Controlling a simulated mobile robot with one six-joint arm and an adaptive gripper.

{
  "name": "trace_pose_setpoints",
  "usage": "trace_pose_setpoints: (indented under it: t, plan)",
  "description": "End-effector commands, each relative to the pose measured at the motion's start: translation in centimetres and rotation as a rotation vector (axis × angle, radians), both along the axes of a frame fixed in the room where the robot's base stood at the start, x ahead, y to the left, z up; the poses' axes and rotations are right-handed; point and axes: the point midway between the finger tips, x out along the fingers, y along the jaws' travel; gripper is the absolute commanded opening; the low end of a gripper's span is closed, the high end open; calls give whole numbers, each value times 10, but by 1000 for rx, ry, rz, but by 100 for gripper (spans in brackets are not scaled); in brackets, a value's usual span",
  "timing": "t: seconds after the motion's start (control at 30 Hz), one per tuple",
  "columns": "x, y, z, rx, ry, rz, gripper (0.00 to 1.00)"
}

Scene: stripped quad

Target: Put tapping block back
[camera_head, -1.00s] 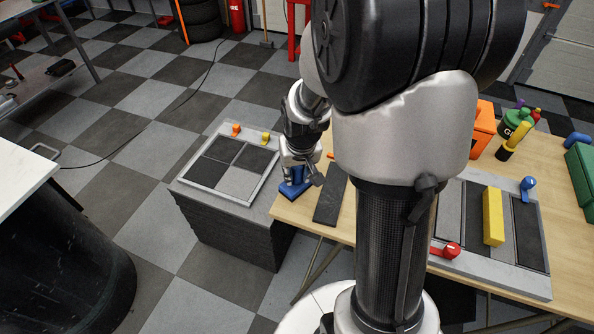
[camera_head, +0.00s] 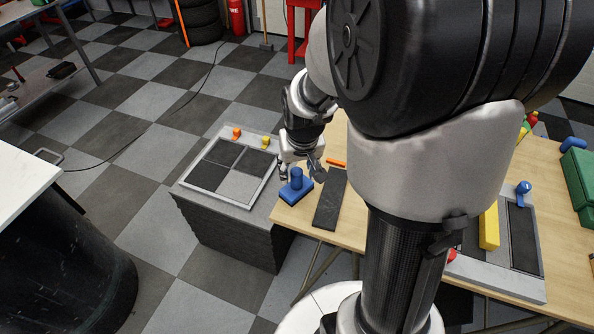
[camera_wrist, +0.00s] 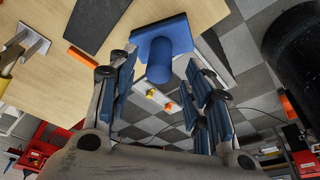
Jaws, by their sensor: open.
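The tapping block seems to be the blue block (camera_head: 297,187) with a flat base and an upright round knob, near the left corner of the wooden table. In the wrist view the blue block (camera_wrist: 164,48) lies beyond the fingers, its knob pointing toward the camera. My gripper (camera_head: 300,166) is just behind and above the knob in the head view. In the wrist view my gripper (camera_wrist: 163,100) is open, with its padded fingers on either side of the view and nothing between them at the tips.
A dark strip (camera_head: 331,200) lies right of the block, with an orange stick (camera_head: 336,162) behind it. A tiled stack (camera_head: 222,204) with orange and yellow knobs stands left of the table. A yellow bar (camera_head: 489,228) sits on a grey framed board at right.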

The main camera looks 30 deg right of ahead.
Motion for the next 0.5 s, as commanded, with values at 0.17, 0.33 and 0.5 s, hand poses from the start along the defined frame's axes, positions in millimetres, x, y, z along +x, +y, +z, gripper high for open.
trace_pose_setpoints:
  t: [0.17,0.33,0.5]
  plan:
    - [-9,3,40,-1,-3,0,46]
    - [-15,5,61,-1,-2,0,46]
    - [-23,14,77,-3,-12,17,46]
